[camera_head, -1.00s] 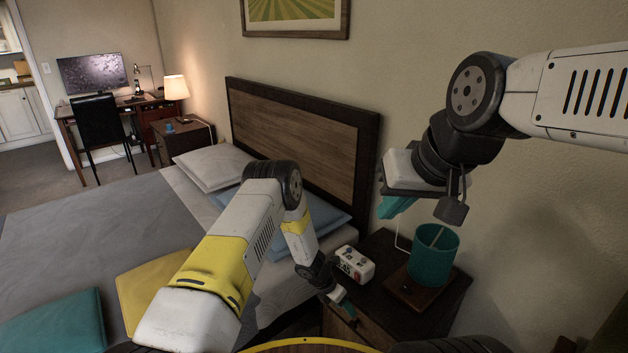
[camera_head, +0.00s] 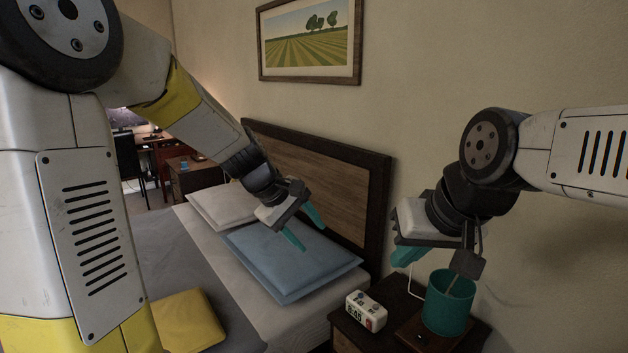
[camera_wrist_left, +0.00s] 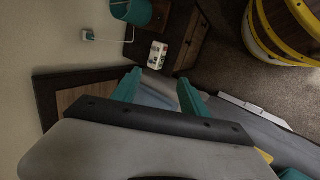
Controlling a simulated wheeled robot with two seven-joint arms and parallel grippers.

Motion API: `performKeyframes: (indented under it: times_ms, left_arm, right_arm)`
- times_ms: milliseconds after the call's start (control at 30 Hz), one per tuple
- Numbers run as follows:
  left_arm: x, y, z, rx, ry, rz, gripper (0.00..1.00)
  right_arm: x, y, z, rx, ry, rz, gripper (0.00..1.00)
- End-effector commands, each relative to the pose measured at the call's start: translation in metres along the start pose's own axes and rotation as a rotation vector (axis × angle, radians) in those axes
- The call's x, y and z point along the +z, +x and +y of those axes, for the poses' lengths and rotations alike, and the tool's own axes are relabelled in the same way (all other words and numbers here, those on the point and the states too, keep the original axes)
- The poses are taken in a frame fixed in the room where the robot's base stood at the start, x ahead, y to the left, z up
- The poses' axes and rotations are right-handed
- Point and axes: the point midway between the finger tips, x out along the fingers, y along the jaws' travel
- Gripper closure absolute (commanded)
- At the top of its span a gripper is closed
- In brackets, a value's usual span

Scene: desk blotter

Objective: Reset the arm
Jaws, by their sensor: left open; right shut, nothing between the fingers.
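My left arm (camera_head: 205,120) comes in from the left and is raised over the bed. My left gripper (camera_head: 305,229) has its teal fingers apart and nothing between them, in front of the headboard and above the blue pillow. Its two teal fingers also show in the left wrist view (camera_wrist_left: 158,92), spread apart. My right arm (camera_head: 590,150) comes in from the right. My right gripper (camera_head: 408,257) is beside the wall, above the nightstand, shut with nothing in it; its fingers are partly hidden.
The bed has a blue pillow (camera_head: 290,262), a white pillow (camera_head: 220,204) and a yellow cushion (camera_head: 188,320). A headboard (camera_head: 330,185) stands against the wall.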

Motion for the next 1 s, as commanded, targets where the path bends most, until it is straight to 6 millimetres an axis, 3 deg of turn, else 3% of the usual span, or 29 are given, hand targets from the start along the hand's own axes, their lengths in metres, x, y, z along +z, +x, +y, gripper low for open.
performKeyframes:
  times_ms: [33,100,300,400,633,1000]
  left_arm:
    - [0.007,-0.025,-0.008,0.004,0.078,0.029,0.48]
    - [0.017,-0.053,-0.021,-0.006,0.190,0.063,0.48]
    - [0.045,-0.118,-0.071,-0.063,0.493,0.170,0.48]
    - [0.057,-0.141,-0.098,-0.106,0.624,0.222,0.48]
    - [0.073,-0.167,-0.139,-0.189,0.810,0.298,0.48]
    - [0.075,-0.171,-0.147,-0.208,0.843,0.311,0.48]
  right_arm:
    - [0.000,0.000,0.000,0.000,0.000,0.000,1.00]
    - [0.000,0.000,0.000,0.000,0.000,0.000,1.00]
    - [0.000,0.000,0.000,0.000,0.000,0.000,1.00]
    - [0.000,0.000,0.000,0.000,0.000,0.000,1.00]
    - [0.000,0.000,0.000,0.000,0.000,0.000,1.00]
    - [0.000,0.000,0.000,0.000,0.000,0.000,1.00]
